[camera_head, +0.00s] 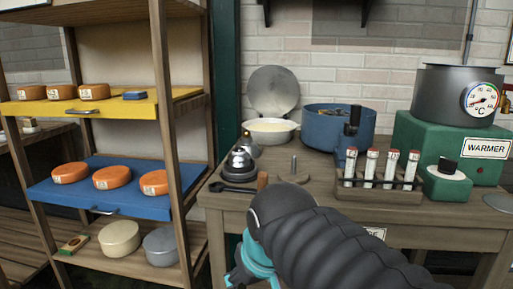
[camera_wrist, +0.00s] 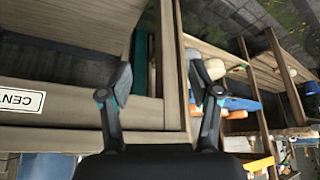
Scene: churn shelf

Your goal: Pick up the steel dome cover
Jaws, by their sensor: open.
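A small shiny steel dome cover (camera_head: 239,164) with a knob-like top stands at the left end of the wooden bench. A dark ladle or spoon lies just in front of it. My gripper (camera_head: 254,268) is low in front of the bench, below and apart from the dome, partly hidden by my arm. In the wrist view my gripper (camera_wrist: 163,88) has its two fingers spread with nothing between them. The dome cannot be made out in the wrist view.
The bench (camera_head: 237,200) also bears a wooden peg stand (camera_head: 294,177), a white bowl (camera_head: 268,134), a blue pot (camera_head: 325,130), a tube rack (camera_head: 375,190) and a green warmer (camera_head: 432,143). A shelf (camera_head: 170,110) with orange cheeses stands close on the left.

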